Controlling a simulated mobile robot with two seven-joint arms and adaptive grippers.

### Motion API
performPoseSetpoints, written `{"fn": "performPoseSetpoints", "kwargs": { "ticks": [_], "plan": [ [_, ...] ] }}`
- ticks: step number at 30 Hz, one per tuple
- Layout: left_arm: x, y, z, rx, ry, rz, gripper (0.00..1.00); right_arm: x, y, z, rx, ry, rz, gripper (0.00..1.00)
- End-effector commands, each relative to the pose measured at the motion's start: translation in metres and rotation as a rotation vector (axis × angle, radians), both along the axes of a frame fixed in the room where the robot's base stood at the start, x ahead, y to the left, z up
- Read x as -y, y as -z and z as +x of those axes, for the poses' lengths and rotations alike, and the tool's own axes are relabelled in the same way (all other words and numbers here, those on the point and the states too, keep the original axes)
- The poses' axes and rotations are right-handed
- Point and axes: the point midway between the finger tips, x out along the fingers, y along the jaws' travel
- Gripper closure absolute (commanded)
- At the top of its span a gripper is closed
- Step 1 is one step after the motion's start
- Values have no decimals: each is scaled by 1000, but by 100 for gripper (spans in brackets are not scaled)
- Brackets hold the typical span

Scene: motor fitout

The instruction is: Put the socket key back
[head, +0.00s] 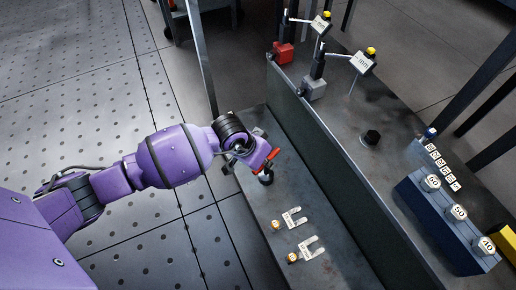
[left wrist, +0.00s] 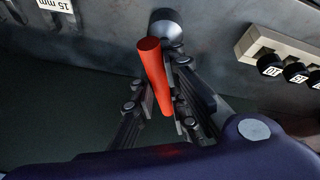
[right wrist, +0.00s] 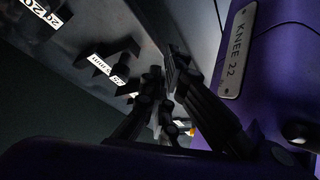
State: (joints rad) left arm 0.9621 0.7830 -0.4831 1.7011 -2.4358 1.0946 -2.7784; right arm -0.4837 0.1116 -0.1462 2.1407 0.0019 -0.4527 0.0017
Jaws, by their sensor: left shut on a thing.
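The socket key shows as a red bar handle (head: 272,154), also in the left wrist view (left wrist: 156,75). My left gripper (head: 264,160) is shut on this handle, low over the grey bench ledge. A dark round piece (head: 266,178) is just below the handle in the head view. A round grey-black piece (left wrist: 166,27) shows by the handle's far end in the left wrist view. I cannot tell whether it touches the key. My right gripper (right wrist: 164,65) is only in its own wrist view, its fingers close together in shadow; nothing is clearly held.
Two white forked pieces with yellow ends (head: 294,218) lie on the ledge (head: 345,268). A blue block (head: 430,222) with numbered round caps stands on the upper level. Red (head: 283,53) and grey (head: 313,89) blocks with upright tools stand at the back. A raised wall borders the ledge.

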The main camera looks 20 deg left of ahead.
Motion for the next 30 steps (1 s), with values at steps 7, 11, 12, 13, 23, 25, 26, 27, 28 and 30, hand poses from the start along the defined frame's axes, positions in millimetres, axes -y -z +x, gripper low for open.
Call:
{"fn": "performPoseSetpoints", "kwargs": {
  "ticks": [7, 11, 12, 13, 23, 25, 26, 27, 28, 30],
  "plan": [
    [1, 0, 2, 2, 2, 0, 82, 0, 1, 1, 1, -4, -1, 100],
    [1, 0, 2, 3, 1, 0, 68, 1, 1, 1, 0, -6, -2, 100],
    [1, 0, 2, 3, 1, 0, 68, 1, 0, 1, 0, -6, -2, 100],
    [1, 0, 2, 3, 1, 0, 68, 1, 0, 1, 0, -7, -2, 100],
    [-1, -9, 1, 6, 2, 0, 68, 1, -4, 2, 4, -5, -1, 100],
    [-4, -19, -2, 7, 2, 1, 68, 1, -9, 2, 8, -4, -1, 100],
    [-6, -24, -3, 7, 2, 2, 68, 1, -11, 2, 10, -2, -1, 100],
    [-8, -32, -6, 9, 2, 3, 68, 0, -14, 3, 12, 1, 0, 100],
    [-10, -39, -8, 8, 3, 2, 68, 0, -16, 3, 14, 4, 1, 100],
    [-14, -54, -13, 9, 2, 3, 68, -1, -22, 3, 19, 12, 3, 100]
  ]
}}
